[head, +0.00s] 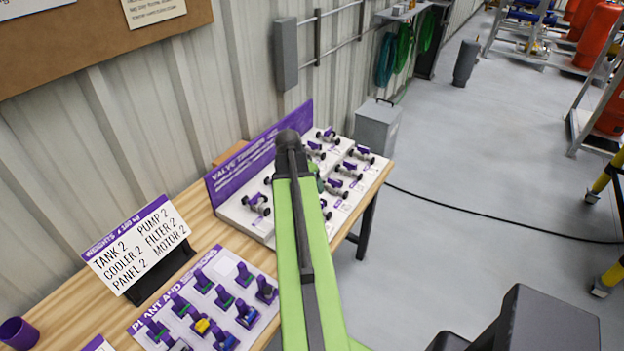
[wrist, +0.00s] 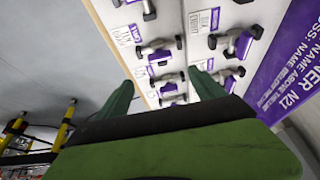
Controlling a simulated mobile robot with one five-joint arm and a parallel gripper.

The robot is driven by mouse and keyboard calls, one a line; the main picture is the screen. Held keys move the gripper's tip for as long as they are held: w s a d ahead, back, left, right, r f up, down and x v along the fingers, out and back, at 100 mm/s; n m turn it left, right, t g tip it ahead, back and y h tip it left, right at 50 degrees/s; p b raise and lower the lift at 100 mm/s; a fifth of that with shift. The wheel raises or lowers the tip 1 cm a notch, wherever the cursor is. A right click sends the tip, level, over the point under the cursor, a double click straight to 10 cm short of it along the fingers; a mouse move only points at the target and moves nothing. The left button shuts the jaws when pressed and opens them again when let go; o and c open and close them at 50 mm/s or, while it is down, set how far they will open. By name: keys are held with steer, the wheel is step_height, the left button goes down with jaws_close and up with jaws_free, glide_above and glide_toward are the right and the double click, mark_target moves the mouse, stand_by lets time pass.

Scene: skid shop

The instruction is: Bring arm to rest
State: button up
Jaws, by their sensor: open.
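My arm reaches out over the wooden bench in the head view, its green link hiding part of the valve trainer board (head: 259,222). In the wrist view my gripper (wrist: 160,92) shows two dark green fingers standing apart, with nothing between them but the board behind. The board also shows in the wrist view (wrist: 185,25), with several grey valves with purple handles beyond the fingertips. I cannot tell how far the fingertips are from the valves.
The wooden bench (head: 205,232) runs along the ribbed wall. It holds a weights sign (head: 135,240) and a plant and sensors board (head: 262,318). A grey box (head: 378,128) stands past the bench's far end. A black cable (head: 470,212) crosses the open floor at right.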

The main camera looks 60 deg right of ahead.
steer(key=p+v, duration=0.1)
steer(key=v, duration=0.2)
steer(key=shift+a+r, duration=0.1)
steer(key=shift+r, duration=0.05)
